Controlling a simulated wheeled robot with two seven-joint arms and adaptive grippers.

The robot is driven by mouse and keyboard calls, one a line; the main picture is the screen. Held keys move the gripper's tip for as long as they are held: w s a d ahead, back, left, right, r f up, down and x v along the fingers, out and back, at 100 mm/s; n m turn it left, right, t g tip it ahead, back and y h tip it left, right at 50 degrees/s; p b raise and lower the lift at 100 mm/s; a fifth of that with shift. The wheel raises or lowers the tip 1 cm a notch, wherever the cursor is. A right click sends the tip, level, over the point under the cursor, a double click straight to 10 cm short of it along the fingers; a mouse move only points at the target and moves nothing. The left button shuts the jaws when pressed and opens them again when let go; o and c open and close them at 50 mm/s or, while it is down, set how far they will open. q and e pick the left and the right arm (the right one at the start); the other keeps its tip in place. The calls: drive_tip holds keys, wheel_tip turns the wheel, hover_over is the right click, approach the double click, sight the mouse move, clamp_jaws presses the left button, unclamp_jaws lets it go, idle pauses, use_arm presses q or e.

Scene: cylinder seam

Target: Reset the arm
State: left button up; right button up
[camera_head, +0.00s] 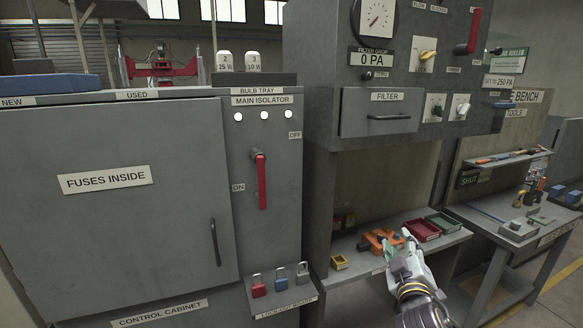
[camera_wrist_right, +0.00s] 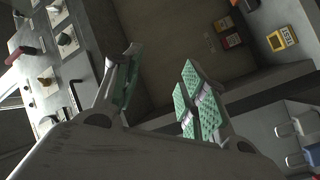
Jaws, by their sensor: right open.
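My right gripper (camera_head: 402,253) reaches in from the bottom right in the head view, in front of the shelf under the filter panel. In the right wrist view its green-padded fingers (camera_wrist_right: 155,95) stand wide apart with nothing between them. In the head view an orange tool (camera_head: 378,240) lies on the shelf (camera_head: 350,262) just behind and left of the gripper. The gripper partly covers it, and I cannot tell whether they touch. My left gripper does not show in either view.
The control cabinet (camera_head: 130,220) fills the left, with a red isolator handle (camera_head: 261,182). A workbench (camera_head: 505,232) stands at right.

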drive_tip(key=s+a+f+m+g+y, duration=0.15)
drive_tip(key=s+f+g, duration=0.3)
drive_tip(key=f, duration=0.55)
drive_tip(key=s+d+f+m+g, duration=0.1)
drive_tip(key=s+f+m+g, duration=0.1)
drive_tip(key=s+f+g, duration=0.5)
drive_tip(key=s+a+f+m+g+y, duration=0.1)
drive_tip(key=s+a+f+g+y, duration=0.3)
drive_tip(key=s+f, duration=0.9)
drive_tip(key=s+f+h, duration=0.1)
drive_tip(key=s+f, duration=0.2)
drive_tip(key=f, duration=2.9)
drive_tip(key=s+d+f+g+b, duration=0.1)
drive_tip(key=s+d+f, duration=0.2)
drive_tip(key=s+f, duration=1.7)
drive_tip(key=shift+s+f, duration=0.35)
drive_tip(key=shift+s, duration=0.95)
drive_tip(key=shift+d+h, duration=0.1)
drive_tip(key=shift+h, duration=0.15)
